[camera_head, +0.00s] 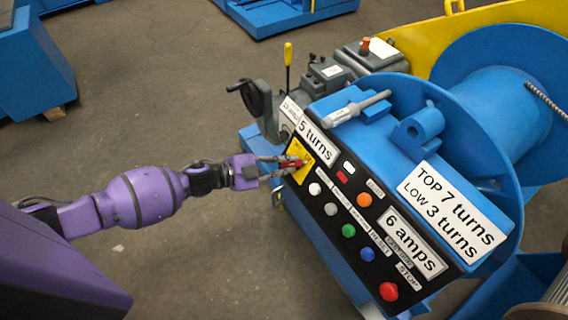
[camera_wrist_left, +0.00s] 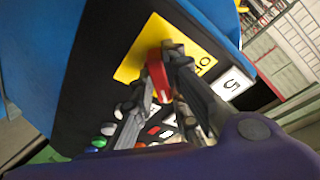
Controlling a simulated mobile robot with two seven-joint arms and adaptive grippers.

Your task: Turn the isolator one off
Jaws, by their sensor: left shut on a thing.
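The isolator is a red handle on a yellow plate (camera_head: 318,148) at the upper left of the black control panel. In the head view my left gripper (camera_head: 292,163) reaches the red handle from the left, and its fingers cover much of it. In the left wrist view the red handle (camera_wrist_left: 158,76) sits between the two fingers of my left gripper (camera_wrist_left: 163,85), in front of the yellow plate (camera_wrist_left: 140,52). The fingers are shut on the handle. Lettering on the plate is partly hidden by the fingers. I cannot tell the handle's exact switch position. My right gripper is not in view.
The black panel below the isolator carries several buttons, including a red one (camera_head: 388,291), a blue one (camera_head: 367,254) and an orange one (camera_head: 364,200). A handwheel (camera_head: 256,98) and a yellow-topped lever (camera_head: 288,55) stand behind.

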